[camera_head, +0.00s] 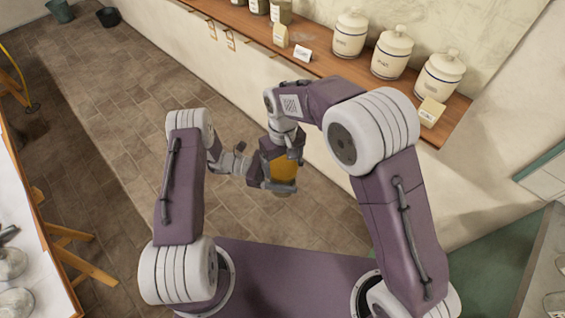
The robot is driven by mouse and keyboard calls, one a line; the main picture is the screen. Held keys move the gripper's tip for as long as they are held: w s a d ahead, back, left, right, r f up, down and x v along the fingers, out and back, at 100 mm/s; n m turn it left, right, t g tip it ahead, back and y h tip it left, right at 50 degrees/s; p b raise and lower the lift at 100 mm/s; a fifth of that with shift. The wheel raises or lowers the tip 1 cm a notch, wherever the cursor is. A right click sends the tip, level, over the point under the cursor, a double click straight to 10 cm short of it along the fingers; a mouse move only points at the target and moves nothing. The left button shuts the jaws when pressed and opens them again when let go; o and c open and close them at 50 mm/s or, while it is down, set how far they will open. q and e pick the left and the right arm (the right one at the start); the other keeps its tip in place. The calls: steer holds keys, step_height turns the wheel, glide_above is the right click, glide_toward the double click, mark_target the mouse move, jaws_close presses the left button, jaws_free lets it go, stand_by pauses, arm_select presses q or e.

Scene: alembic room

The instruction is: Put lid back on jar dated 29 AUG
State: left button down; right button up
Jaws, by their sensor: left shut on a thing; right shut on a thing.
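A jar with amber-yellow contents (284,174) is held in the air in front of me, above the floor. My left gripper (277,186) comes from the left and is shut around the jar's lower part. My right gripper (281,153) is directly above the jar, pointing down, and is shut at its top. Its purple body covers the jar's mouth, so the lid is hidden, and I cannot tell how it sits on the rim. No date label is readable on the jar.
A wooden shelf (262,42) along the wall holds white lidded canisters (392,52), glass jars (281,12) and small cards (303,53). A white-topped table (28,230) stands at left. A grey surface (545,270) is at right. Tiled floor (110,120) is clear beyond my arms.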

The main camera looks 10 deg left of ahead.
steer(key=o, duration=1.5)
steer(key=shift+r, duration=2.3)
step_height(320, 180, up, 4)
steer(key=n, duration=0.3)
steer(key=shift+f, duration=0.25)
steer(key=shift+f, duration=4.05)
